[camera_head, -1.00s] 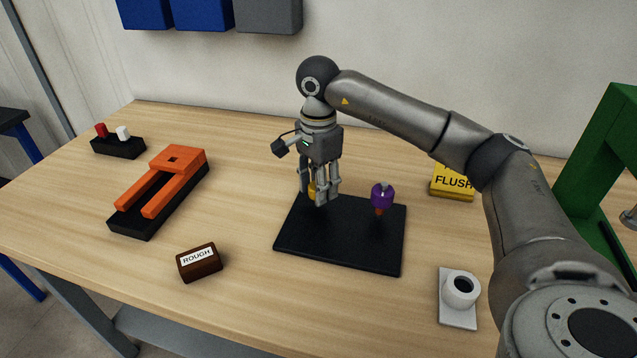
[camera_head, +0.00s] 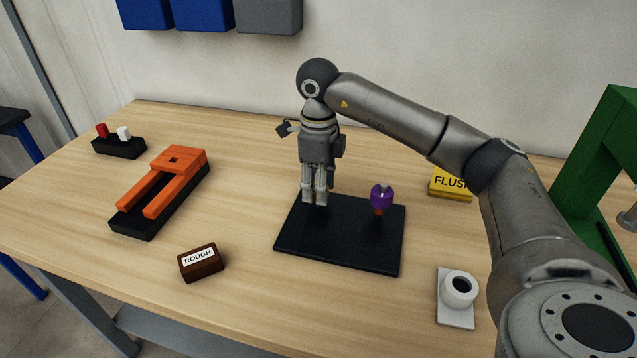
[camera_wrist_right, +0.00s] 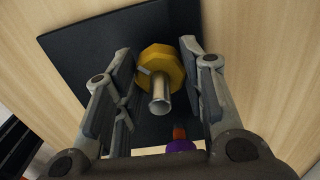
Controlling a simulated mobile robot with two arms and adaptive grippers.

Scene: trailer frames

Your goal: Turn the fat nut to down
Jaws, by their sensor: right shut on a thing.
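The fat nut appears to be the yellow, many-sided nut (camera_wrist_right: 162,62) on a black base plate (camera_wrist_right: 82,45), seen in the right wrist view. A grey metal post (camera_wrist_right: 160,98) rises from its middle, and a small grey mark shows on its left side. My right gripper (camera_head: 314,198) points straight down over the back left of the black plate (camera_head: 340,245). Its fingers are shut on the yellow nut, one on each side. In the head view the fingers hide nearly all of the nut. My left gripper is not in view.
Around the plate are a brown ROUGH block (camera_head: 200,263), an orange fork-shaped piece (camera_head: 175,175), a yellow FLUSH block (camera_head: 450,184) and a white cup-like fixture (camera_head: 458,291).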

